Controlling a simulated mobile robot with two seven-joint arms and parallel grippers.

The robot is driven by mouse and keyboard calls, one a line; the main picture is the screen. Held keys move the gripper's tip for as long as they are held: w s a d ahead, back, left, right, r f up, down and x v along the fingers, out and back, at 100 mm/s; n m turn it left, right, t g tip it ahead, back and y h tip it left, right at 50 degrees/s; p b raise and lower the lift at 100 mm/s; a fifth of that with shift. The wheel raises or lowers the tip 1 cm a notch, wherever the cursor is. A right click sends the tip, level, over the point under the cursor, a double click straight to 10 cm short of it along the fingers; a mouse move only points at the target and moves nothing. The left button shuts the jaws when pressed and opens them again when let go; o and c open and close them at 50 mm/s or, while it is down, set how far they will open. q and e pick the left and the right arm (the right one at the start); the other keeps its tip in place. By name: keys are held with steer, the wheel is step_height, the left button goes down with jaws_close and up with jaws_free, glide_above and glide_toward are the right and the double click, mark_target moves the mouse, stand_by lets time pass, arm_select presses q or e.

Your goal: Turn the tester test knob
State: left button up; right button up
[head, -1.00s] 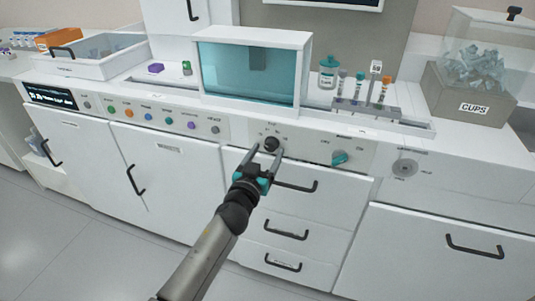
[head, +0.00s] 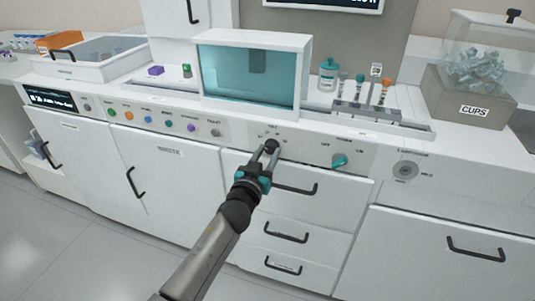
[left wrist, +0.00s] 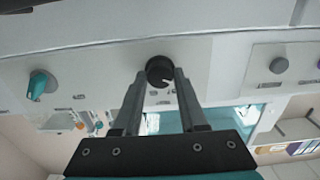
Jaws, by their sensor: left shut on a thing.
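The black test knob (head: 271,146) sits on the white front panel below the teal-windowed box. It also shows in the left wrist view (left wrist: 160,71), with a white pointer mark on its face. My left gripper (head: 265,153) reaches up to it from below, with one finger on each side of the knob. The fingers are shut on the knob. In the left wrist view the fingertips flank it and hide part of its sides. My right gripper is in neither view.
A teal knob (head: 339,160) is to the right on the same panel, and several coloured buttons are to the left. A drawer handle (head: 297,189) is just below the gripper. A tube rack (head: 365,112) and a cups bin (head: 468,100) stand on the counter.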

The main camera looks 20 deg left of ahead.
arm_select(q)
jaws_close()
steer(key=shift+m, duration=0.3)
steer(key=m, duration=0.2)
steer(key=shift+m, duration=0.4)
steer(key=m, duration=0.2)
steer(key=shift+m, duration=0.3)
steer(key=m, duration=1.5)
steer(key=shift+m, duration=1.4)
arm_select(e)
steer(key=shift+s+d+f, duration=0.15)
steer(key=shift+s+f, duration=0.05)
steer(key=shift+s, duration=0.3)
